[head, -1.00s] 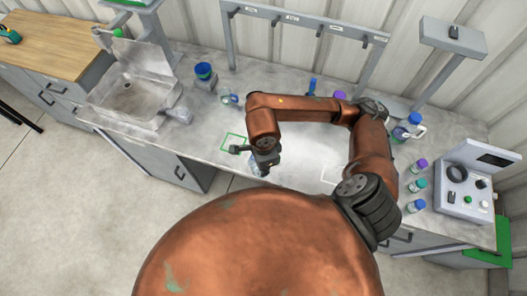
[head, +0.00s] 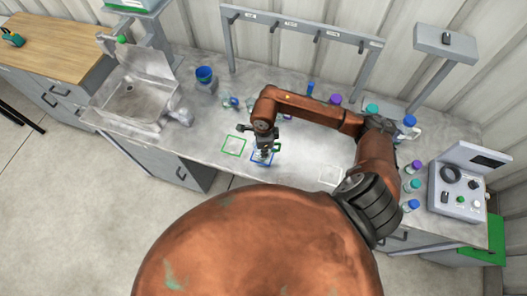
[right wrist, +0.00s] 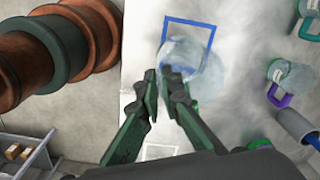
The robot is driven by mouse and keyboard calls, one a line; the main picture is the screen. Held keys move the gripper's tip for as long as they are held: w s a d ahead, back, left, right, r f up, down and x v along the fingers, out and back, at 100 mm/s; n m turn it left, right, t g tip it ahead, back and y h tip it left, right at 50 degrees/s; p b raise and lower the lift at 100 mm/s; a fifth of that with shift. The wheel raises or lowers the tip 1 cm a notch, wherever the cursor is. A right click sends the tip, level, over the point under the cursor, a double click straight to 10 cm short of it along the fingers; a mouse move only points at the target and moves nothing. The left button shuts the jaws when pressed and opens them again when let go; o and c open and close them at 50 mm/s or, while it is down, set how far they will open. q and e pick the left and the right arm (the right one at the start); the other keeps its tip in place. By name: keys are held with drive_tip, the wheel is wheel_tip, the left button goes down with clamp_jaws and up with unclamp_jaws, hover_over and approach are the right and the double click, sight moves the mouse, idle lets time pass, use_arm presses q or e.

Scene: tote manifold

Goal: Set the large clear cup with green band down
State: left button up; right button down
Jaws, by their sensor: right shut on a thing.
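The large clear cup (head: 262,157) is under my right gripper (head: 265,143) in the head view, over the blue square outline (head: 254,163) on the counter. In the right wrist view the clear cup (right wrist: 187,56) shows just past the fingertips of my right gripper (right wrist: 163,80), overlapping the blue outline (right wrist: 190,20). The gripper is shut on the cup. I cannot tell whether the cup's base touches the counter. Its green band is not clearly visible. My left gripper is not in view.
A green square outline (head: 233,145) lies left of the cup, and a pale one (head: 331,175) lies to the right. A grey hook rack (head: 300,24) stands behind. Several capped bottles and a control box (head: 459,190) stand at right; a sink (head: 130,102) is at left.

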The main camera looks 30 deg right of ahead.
drive_tip(key=shift+w+d+f, duration=0.2)
drive_tip(key=shift+w+f, duration=0.15)
drive_tip(key=shift+f, duration=0.1)
drive_tip(key=shift+w+d+f, duration=0.15)
drive_tip(key=shift+w+f, duration=0.2)
drive_tip(key=shift+f, duration=0.1)
wheel_tip(320, 180, down, 3)
drive_tip(key=shift+w+d+f+p, duration=0.1)
drive_tip(key=shift+f+p, duration=0.05)
drive_tip(key=shift+p, duration=0.75)
drive_tip(key=shift+f, duration=0.2)
drive_tip(key=c, duration=2.1)
unclamp_jaws()
drive_tip(key=shift+r, duration=0.15)
